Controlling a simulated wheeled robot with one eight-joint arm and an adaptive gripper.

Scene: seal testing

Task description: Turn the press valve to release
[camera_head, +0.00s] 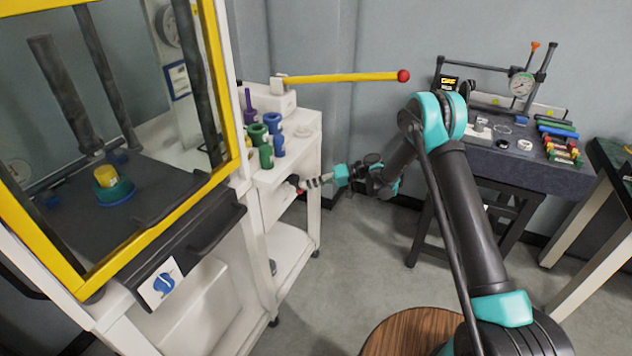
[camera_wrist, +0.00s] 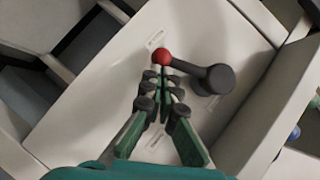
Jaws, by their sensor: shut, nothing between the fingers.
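The press valve (camera_wrist: 215,79) shows in the wrist view as a dark grey round hub with a short arm ending in a red ball (camera_wrist: 162,57). It sits on a white panel, and its arm points up and left. My gripper (camera_wrist: 163,76) is shut and empty, its fingertips right at the red ball; I cannot tell whether they touch. In the head view my gripper (camera_head: 302,184) is at the front of the white cabinet beside the press, and the valve is mostly hidden there. A yellow lever (camera_head: 340,77) with a red ball end sticks out above.
The press with its yellow-framed guard (camera_head: 228,90) stands at left. Green, blue and purple parts (camera_head: 265,140) stand on the white cart (camera_head: 308,150). A dark bench (camera_head: 540,175) with a gauge and coloured pieces is at right. A round wooden top (camera_head: 405,330) is in front.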

